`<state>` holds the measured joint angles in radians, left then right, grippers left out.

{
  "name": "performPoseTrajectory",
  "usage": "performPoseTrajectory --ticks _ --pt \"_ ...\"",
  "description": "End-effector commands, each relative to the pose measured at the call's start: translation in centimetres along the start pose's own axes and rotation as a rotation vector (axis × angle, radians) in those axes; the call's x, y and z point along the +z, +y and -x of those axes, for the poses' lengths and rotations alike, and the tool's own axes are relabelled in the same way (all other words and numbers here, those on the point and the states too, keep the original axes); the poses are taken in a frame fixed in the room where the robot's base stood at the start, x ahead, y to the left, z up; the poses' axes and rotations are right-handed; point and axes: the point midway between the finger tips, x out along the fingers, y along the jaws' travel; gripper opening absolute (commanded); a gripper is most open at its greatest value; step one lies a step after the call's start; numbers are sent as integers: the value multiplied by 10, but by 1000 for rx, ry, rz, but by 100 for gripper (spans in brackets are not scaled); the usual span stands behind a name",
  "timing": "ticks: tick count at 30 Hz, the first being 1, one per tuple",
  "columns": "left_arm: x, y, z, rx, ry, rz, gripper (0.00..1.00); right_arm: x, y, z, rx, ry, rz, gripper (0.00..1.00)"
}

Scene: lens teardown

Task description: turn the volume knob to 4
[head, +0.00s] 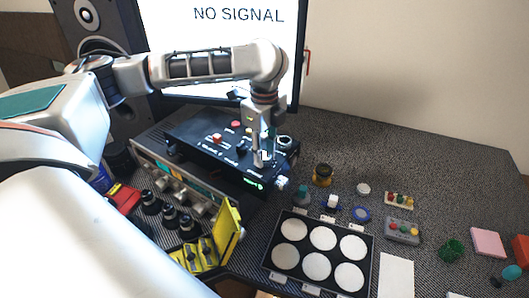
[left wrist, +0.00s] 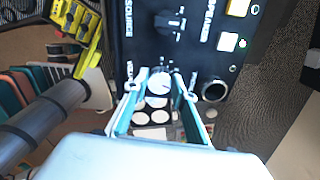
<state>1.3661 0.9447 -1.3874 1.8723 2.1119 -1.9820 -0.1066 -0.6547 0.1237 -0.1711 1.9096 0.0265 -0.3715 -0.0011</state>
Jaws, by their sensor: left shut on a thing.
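The black control box (head: 195,128) stands in front of the monitor, and its top panel also shows in the left wrist view (left wrist: 143,35). My left gripper (head: 263,160) points down onto the panel's right part. In the left wrist view my left gripper (left wrist: 160,82) has its two fingers on either side of the volume knob (left wrist: 158,87), shut on it, beside a partly covered label. The fingers hide much of the knob, and I cannot read its setting. The source knob (left wrist: 170,22) sits farther up the panel, apart from the fingers. My right gripper is not in view.
A dark round socket (left wrist: 214,91) is close to the right finger. A grey amplifier (head: 175,185) with several knobs, a yellow rack (head: 230,222) and a black tray (head: 317,237) of white discs stand nearby. The monitor (head: 215,45) is behind.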

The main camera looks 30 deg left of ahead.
Motion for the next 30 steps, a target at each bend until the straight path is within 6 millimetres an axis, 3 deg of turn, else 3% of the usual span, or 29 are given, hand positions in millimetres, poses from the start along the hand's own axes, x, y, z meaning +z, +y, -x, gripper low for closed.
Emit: performPoseTrajectory --ticks 10,25,26,27,30 --pt "0 0 0 -1 -1 -125 4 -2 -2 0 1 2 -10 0" --pt "0 -1 0 -1 -1 -143 4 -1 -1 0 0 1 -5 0" --pt "0 -1 0 -1 -1 -142 28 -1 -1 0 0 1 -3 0" --pt "0 -1 0 -1 -1 -142 39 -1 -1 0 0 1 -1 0" --pt "0 0 0 -1 -1 -142 43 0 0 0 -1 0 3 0"
